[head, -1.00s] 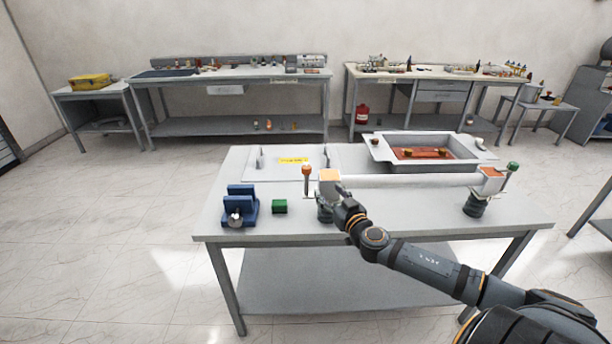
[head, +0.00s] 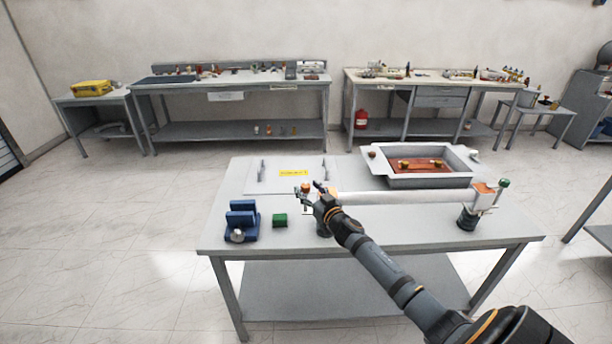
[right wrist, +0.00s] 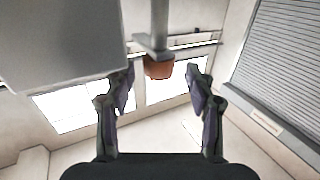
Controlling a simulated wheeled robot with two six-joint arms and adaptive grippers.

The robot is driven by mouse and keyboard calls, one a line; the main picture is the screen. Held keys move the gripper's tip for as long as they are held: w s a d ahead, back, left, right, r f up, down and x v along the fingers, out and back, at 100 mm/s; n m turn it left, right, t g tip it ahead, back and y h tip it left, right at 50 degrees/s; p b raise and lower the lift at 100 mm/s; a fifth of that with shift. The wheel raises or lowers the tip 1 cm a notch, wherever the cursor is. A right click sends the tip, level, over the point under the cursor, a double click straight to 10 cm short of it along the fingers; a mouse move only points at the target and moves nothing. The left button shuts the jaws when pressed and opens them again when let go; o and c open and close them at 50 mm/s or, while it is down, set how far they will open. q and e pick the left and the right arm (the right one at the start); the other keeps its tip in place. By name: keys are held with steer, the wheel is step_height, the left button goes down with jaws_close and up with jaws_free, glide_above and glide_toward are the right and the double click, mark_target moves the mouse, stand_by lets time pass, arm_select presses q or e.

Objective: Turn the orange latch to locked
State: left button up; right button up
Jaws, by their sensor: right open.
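The orange latch shows as an orange knob (head: 306,187) on a thin stem at the left end of a long white tube (head: 410,197). In the right wrist view the knob (right wrist: 158,68) hangs from its grey stem between my finger tips. My right gripper (head: 311,191) is open around the knob; I cannot tell whether a finger touches it. It also shows in the right wrist view (right wrist: 159,88), with nothing clasped. The tube's left end block is mostly hidden behind my right gripper. My left gripper is not in view.
A green knob (head: 503,183) and an orange-topped block (head: 484,188) are at the tube's right end. A grey tray (head: 430,181) lies behind the tube. The front left of the table (head: 290,240) is clear.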

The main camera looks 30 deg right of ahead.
steer(key=shift+w+d+f+p, duration=0.15)
steer(key=shift+w+p, duration=0.25)
steer(key=shift+w, duration=0.75)
jaws_close()
